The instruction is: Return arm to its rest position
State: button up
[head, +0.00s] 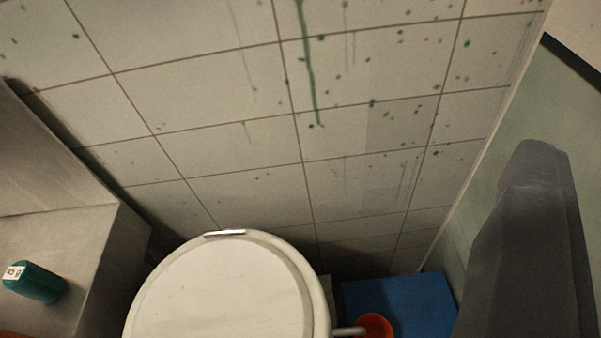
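A dark grey tapered shape (530,235) stands at the right against the greenish wall. I cannot tell what it is. A large off-white round bucket (225,295) with a closed-looking flat top fills the bottom centre, cut off by the frame's lower edge. A small pale clip or handle sits on its far rim.
A teal bottle (36,283) with a white label lies on a grey ledge (75,255) at left. A blue surface (405,300) with an orange-red round thing (375,324) is right of the bucket. A tiled wall (240,120) with green splashes and drips stands behind.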

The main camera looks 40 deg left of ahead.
jog(key=shift+r, duration=0.15)
notch_tip(320, 180, up, 2)
jog(key=p, duration=0.2)
jog(key=shift+r+p, duration=0.25)
jog(key=shift+p, duration=0.15)
dwell(0.7)
